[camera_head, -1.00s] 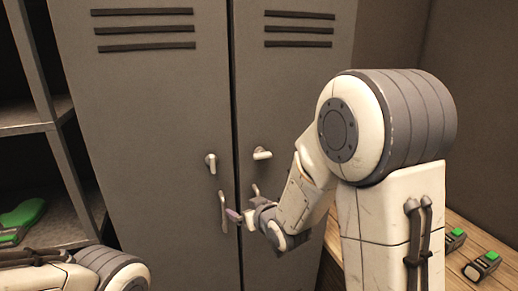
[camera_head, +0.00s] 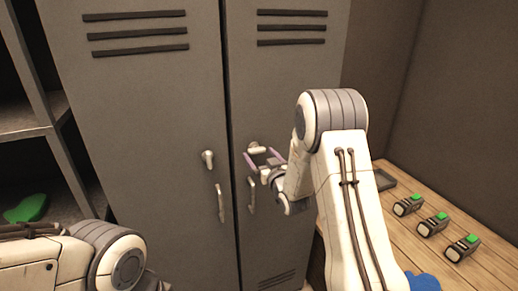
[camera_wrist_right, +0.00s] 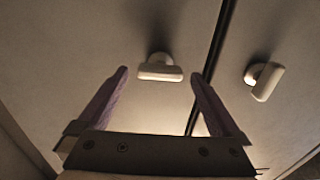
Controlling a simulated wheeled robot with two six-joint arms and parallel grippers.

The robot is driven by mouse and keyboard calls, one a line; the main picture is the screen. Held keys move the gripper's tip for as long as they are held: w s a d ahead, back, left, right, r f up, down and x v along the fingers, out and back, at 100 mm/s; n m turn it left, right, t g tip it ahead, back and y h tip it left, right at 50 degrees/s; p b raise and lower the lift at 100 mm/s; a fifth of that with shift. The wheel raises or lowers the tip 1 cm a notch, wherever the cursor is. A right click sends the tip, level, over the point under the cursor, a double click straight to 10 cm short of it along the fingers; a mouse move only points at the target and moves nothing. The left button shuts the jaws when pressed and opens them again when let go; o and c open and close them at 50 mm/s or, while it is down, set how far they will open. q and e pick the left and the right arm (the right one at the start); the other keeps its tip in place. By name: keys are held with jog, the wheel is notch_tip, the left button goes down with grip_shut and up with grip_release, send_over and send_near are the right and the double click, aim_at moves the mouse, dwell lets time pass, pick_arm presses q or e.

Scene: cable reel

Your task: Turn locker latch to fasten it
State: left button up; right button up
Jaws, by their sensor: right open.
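The grey locker has two doors. The right door (camera_head: 290,90) carries a pale latch (camera_head: 256,148) whose lever lies roughly level. In the right wrist view this latch (camera_wrist_right: 160,72) appears ahead, between the two fingertips and apart from them. The left door (camera_head: 150,100) has a similar latch (camera_head: 208,159) with its lever pointing down; it also shows in the right wrist view (camera_wrist_right: 263,80). My right gripper (camera_head: 259,154) is open and empty, its purple fingers just below and around the level latch. My left gripper is out of view; only part of that arm shows at lower left.
Pull handles (camera_head: 220,203) (camera_head: 252,195) stand below the latches, near the door seam. A wooden bench (camera_head: 400,245) at right holds several devices with green tops (camera_head: 433,224). Shelving (camera_head: 30,170) at left holds a green item (camera_head: 27,208).

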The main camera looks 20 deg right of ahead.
jog(key=shift+w, duration=0.85)
jog(key=c, duration=1.3)
jog(key=shift+f+n+b, duration=0.15)
jog(key=shift+n+b, duration=0.25)
jog(key=shift+b, duration=0.35)
jog(key=shift+n+b, duration=8.7)
jog(key=shift+b, duration=4.45)
